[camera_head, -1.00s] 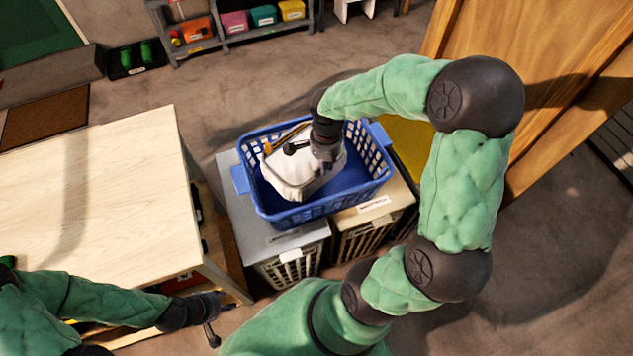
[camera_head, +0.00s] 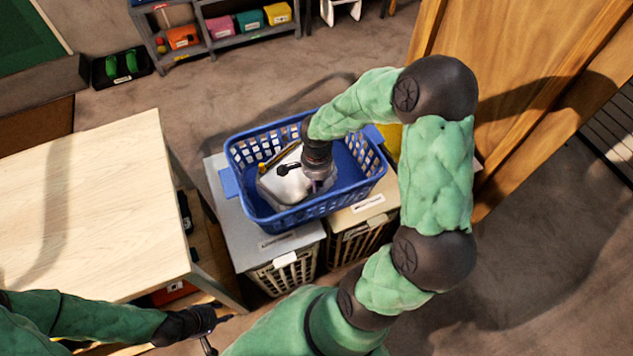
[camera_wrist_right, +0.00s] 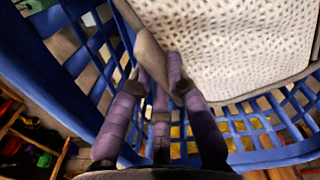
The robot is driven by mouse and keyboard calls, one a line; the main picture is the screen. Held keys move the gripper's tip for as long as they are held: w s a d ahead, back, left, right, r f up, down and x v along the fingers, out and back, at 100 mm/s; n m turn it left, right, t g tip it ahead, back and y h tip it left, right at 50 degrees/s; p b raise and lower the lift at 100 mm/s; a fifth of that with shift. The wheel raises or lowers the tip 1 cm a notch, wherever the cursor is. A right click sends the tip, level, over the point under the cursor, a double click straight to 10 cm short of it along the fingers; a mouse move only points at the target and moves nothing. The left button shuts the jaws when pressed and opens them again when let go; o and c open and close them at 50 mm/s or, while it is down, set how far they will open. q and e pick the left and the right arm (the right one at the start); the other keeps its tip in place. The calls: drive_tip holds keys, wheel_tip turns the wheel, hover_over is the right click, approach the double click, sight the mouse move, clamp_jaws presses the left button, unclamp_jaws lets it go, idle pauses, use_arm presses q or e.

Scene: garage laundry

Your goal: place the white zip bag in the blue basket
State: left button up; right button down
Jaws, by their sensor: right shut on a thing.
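The white zip bag (camera_head: 284,186) is inside the blue basket (camera_head: 310,211), toward its left side, in the head view. My right gripper (camera_head: 318,180) reaches down into the basket and is shut on the bag's right edge. In the right wrist view, the fingers (camera_wrist_right: 160,85) pinch an edge of the bag (camera_wrist_right: 235,40), with the basket's blue lattice wall (camera_wrist_right: 60,75) around them. Whether the bag rests on the basket floor is hidden. My left gripper (camera_head: 212,330) is at the lower left, beside the table; its fingers are too small to judge.
The basket stands on lidded hampers (camera_head: 270,245). A pale wooden table (camera_head: 90,210) is at left, a wooden door (camera_head: 520,90) at right. A shelf with coloured bins (camera_head: 220,25) stands at the back. Tool-like dark and yellow items (camera_head: 283,153) show by the bag.

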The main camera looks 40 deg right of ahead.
drive_tip(key=shift+f, duration=0.1)
drive_tip(key=c, duration=1.6)
unclamp_jaws()
drive_tip(key=shift+f, duration=0.1)
drive_tip(key=shift+c, duration=0.2)
drive_tip(key=o, duration=0.4)
drive_tip(key=shift+o, duration=0.2)
drive_tip(key=shift+r, duration=0.2)
wheel_tip(320, 180, up, 12)
drive_tip(key=p, duration=0.4)
drive_tip(key=shift+p, duration=0.4)
